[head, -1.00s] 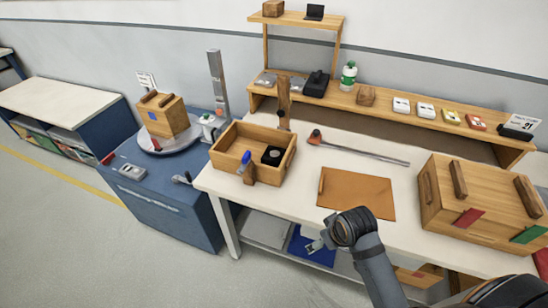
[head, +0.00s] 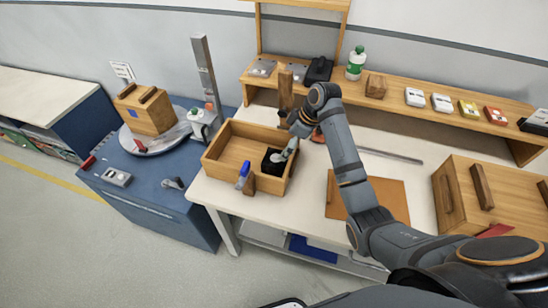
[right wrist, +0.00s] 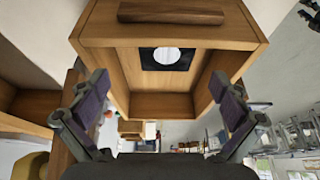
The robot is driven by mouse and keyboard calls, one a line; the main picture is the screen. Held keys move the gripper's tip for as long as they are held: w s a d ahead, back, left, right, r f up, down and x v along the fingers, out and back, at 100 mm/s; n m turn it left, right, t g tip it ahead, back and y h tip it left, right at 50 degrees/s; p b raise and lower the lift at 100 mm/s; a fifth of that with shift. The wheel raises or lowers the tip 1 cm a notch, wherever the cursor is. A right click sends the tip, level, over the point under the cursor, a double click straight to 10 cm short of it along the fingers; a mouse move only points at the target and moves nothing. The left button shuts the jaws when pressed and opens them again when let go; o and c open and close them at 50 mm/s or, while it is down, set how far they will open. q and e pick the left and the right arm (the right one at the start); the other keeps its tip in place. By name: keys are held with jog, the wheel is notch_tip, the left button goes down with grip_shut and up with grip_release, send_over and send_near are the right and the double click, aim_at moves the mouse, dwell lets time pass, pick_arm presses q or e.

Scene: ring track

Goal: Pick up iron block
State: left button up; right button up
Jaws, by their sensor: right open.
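A black square piece (head: 270,161) with a pale round top lies in the right part of an open wooden tray (head: 228,168) on the white bench. It looks like the iron block, though I cannot tell whether the round part is separate. In the right wrist view, the black square with the white disc (right wrist: 166,57) shows inside the wooden tray (right wrist: 130,75). My left gripper is not in view.
A wooden post (head: 286,90) rises behind the tray. A brown mat (head: 390,197), a metal rod (head: 395,155) and a large wooden box (head: 460,195) lie to the right. A shelf with small items runs behind.

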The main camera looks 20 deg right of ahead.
aim_at(276, 158)
jog(key=x, duration=0.3)
jog(key=shift+s+a+f, duration=0.2)
jog(key=shift+s+a, duration=0.05)
jog(key=shift+s, duration=0.05)
jog(key=shift+w+f, duration=0.2)
jog(key=shift+f, duration=0.1)
jog(key=shift+w+a+f, duration=0.1)
jog(key=x, duration=0.1)
jog(key=p+x, duration=0.1)
jog(key=x, duration=0.2)
jog(key=shift+s+a+f+p, duration=0.2)
jog(key=shift+s+a+p, duration=0.05)
jog(key=shift+a+p, duration=0.1)
jog(key=shift+w+f, duration=0.1)
jog(key=shift+f, duration=0.15)
jog(key=c, duration=1.7)
jog(key=shift+r, duration=0.15)
jog(key=shift+c, duration=0.3)
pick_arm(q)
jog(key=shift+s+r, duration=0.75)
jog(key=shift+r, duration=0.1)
